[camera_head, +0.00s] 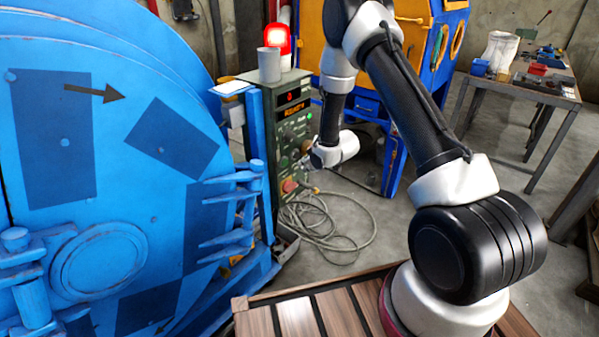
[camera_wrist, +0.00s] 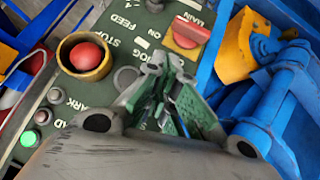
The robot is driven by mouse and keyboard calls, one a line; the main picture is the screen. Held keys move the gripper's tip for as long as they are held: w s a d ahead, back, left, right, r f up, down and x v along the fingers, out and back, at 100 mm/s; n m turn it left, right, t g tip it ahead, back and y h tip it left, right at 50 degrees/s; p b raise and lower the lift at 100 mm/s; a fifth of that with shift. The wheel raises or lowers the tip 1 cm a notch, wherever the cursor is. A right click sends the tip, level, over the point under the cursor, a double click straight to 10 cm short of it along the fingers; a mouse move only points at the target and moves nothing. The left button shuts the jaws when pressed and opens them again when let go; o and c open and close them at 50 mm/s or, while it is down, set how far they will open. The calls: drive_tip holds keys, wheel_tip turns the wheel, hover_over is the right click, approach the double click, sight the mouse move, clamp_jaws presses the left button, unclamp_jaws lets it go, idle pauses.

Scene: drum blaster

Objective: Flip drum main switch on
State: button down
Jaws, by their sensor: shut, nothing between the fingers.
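The main switch (camera_wrist: 188,34) is a red rotary handle on a yellowish plate, near the top of the wrist view beside the printed word MAIN. It sits on the dark green control panel (camera_head: 293,125) of a cabinet beside the blue drum. My gripper (camera_wrist: 165,62) is shut and empty, with its tips just below the switch in the wrist view. I cannot tell whether the tips touch the panel. In the head view my gripper (camera_head: 304,163) is small, at the panel's lower right side.
A red stop button (camera_wrist: 87,56) in a yellow collar sits left of my gripper. Blue metalwork (camera_wrist: 290,100) stands close on the right. A red beacon (camera_head: 278,40) glows atop the cabinet. Loose cable (camera_head: 325,225) lies on the floor.

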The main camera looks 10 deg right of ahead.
drive_tip(key=shift+v, duration=1.65)
drive_tip(key=shift+d, duration=0.1)
drive_tip(key=s+d+f+m+g+h, duration=0.2)
drive_tip(key=s+d+f+g, duration=0.25)
drive_tip(key=s, duration=0.45)
drive_tip(key=s+d+r+m+g+h, duration=0.1)
drive_tip(key=s+d+r+g+h, duration=0.15)
drive_tip(key=s, duration=0.25)
drive_tip(key=s+d+r+m+t, duration=0.1)
drive_tip(key=s+r, duration=0.8)
drive_tip(key=r, duration=0.3)
drive_tip(key=s+d+r+m+t, duration=0.1)
drive_tip(key=s+r+m, duration=0.1)
drive_tip(key=s+r, duration=0.8)
drive_tip(key=s+d+r+m, duration=0.1)
drive_tip(key=s+r+m, duration=0.1)
drive_tip(key=s+r, duration=0.7)
wheel_tip(320, 180, up, 6)
drive_tip(key=shift+s+r+t+y, duration=0.2)
drive_tip(key=shift+t+y, duration=0.15)
drive_tip(key=shift+t, duration=0.05)
